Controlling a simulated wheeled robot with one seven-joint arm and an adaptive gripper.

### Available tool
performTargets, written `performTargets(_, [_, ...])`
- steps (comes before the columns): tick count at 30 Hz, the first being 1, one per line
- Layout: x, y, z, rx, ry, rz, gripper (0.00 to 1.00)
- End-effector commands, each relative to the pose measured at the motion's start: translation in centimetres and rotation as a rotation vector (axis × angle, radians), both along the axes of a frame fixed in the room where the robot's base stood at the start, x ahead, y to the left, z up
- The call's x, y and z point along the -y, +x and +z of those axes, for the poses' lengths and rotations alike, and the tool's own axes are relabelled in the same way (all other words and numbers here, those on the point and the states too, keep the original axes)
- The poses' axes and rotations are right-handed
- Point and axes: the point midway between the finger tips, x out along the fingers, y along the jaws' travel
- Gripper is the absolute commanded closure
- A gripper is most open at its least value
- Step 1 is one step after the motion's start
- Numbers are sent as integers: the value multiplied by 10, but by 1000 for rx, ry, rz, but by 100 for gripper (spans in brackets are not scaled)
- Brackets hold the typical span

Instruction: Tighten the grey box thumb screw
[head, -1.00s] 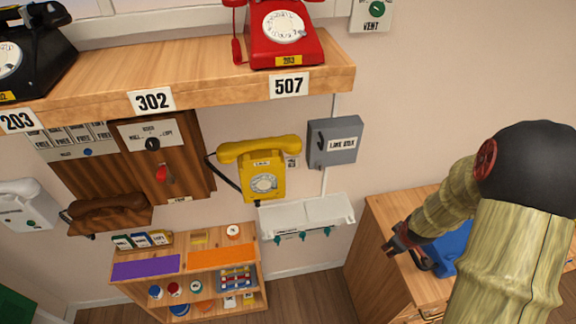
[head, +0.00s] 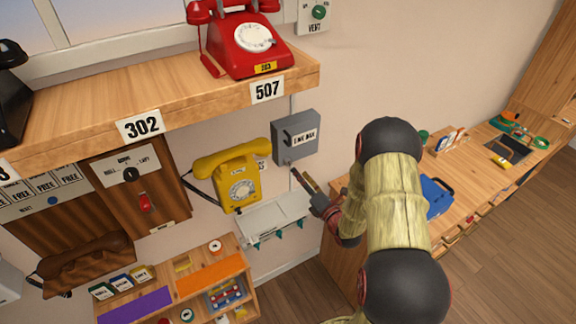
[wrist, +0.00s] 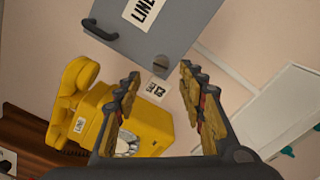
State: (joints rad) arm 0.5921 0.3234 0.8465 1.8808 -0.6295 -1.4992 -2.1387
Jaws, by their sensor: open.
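The grey box (head: 298,128) with a "LINE BOX" label hangs on the wall below the shelf's right end. In the wrist view the grey box (wrist: 175,38) fills the upper middle, turned at an angle, with a dark handle on its face. A thumb screw cannot be made out clearly; a small detail shows at the box's lower edge. My gripper (head: 303,178) is just below and near the box's lower edge, apart from it. In the wrist view my gripper (wrist: 158,80) is open and empty, its fingertips on either side of a small label on the wall.
A yellow dial phone (head: 230,175) hangs just left of the box and close to my gripper. A white tray-like unit (head: 270,222) with green knobs is below. The wooden shelf (head: 150,95) with a red phone (head: 245,42) overhangs above. A blue case (head: 437,197) lies on the right counter.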

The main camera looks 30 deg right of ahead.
Motion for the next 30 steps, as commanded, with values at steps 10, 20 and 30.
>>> performTargets(10, [-3,47,1,0,-4,2,60])
performTargets(20, [-3,76,0,-1,-2,0,60])
performTargets(30, [-2,76,0,-2,-1,-1,65])
